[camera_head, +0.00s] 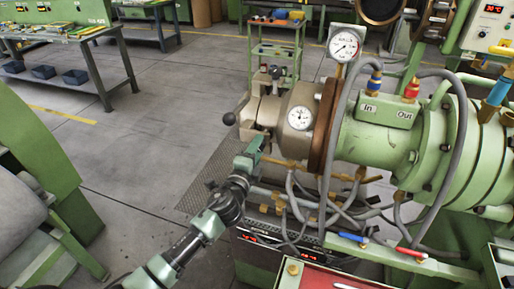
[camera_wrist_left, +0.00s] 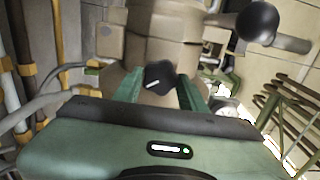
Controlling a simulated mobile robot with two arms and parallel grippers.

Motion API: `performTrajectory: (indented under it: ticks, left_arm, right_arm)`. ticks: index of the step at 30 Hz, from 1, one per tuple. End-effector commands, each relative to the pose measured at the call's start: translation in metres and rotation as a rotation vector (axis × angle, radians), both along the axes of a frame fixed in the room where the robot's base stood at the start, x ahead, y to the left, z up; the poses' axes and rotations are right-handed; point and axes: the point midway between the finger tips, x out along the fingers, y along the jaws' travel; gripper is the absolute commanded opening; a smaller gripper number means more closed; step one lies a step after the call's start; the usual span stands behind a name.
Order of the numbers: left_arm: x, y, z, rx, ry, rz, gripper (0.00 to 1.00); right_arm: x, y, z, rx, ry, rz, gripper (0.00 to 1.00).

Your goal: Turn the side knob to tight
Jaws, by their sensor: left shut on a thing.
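The side knob (camera_wrist_left: 160,76) is a small black knob with a short white mark, on the beige extruder head (camera_wrist_left: 165,45), in the left wrist view. The white mark lies nearly level, tilted slightly. My left gripper (camera_wrist_left: 161,92) has its green fingers on both sides of the knob and is shut on it. In the head view my left gripper (camera_head: 254,150) reaches the near side of the extruder head (camera_head: 295,108), and the knob is hidden there. Any tight label cannot be read. My right gripper is not in view.
A lever with a black ball (camera_wrist_left: 257,22) sticks out beside the head; it also shows in the head view (camera_head: 229,119). Pressure gauges (camera_head: 343,46), hoses and the green barrel (camera_head: 375,140) lie to the right. Open floor (camera_head: 150,140) is at the left.

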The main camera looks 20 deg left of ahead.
Motion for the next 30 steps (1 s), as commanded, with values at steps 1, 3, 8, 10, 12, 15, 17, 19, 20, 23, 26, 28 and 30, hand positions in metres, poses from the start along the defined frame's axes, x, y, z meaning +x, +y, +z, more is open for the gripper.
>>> performTrajectory:
  ticks: [1, 3, 8, 10, 12, 15, 17, 19, 20, 23, 26, 28, 30]
  left_arm:
    - [0.000, 0.000, 0.000, 0.045, -0.001, -0.002, 0.01]
    - [0.000, 0.000, 0.000, 0.112, -0.004, -0.001, 0.01]
    - [0.000, -0.001, -0.001, 0.259, -0.008, -0.003, 0.01]
    - [0.000, 0.000, -0.001, 0.319, -0.010, -0.002, 0.01]
    - [0.000, 0.000, -0.001, 0.376, -0.012, -0.002, 0.01]
    - [0.000, 0.000, -0.001, 0.449, -0.014, -0.002, 0.01]
    - [0.000, 0.000, -0.001, 0.487, -0.016, -0.002, 0.01]
    - [0.000, 0.000, -0.002, 0.524, -0.017, -0.002, 0.01]
    - [0.000, 0.000, -0.002, 0.540, -0.018, -0.002, 0.01]
    - [0.000, 0.000, -0.002, 0.582, -0.019, -0.002, 0.01]
    - [0.000, 0.000, -0.003, 0.611, -0.020, -0.002, 0.01]
    - [0.000, 0.000, -0.003, 0.625, -0.020, -0.003, 0.01]
    - [0.000, 0.000, -0.003, 0.635, -0.020, -0.003, 0.01]
  right_arm:
    - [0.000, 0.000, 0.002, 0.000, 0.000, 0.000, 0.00]
    - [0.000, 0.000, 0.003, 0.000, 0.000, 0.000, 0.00]
    - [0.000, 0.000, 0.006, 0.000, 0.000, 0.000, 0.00]
    - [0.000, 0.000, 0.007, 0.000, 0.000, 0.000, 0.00]
    - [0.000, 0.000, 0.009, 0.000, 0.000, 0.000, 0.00]
    - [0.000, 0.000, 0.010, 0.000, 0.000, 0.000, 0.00]
    - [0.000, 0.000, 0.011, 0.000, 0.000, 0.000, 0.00]
    - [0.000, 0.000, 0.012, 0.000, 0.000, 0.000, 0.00]
    - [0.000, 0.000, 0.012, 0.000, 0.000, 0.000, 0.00]
    - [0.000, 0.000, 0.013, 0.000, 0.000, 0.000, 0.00]
    - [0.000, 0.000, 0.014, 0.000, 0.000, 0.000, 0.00]
    - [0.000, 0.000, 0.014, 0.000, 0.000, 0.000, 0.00]
    - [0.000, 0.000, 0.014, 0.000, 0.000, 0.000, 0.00]
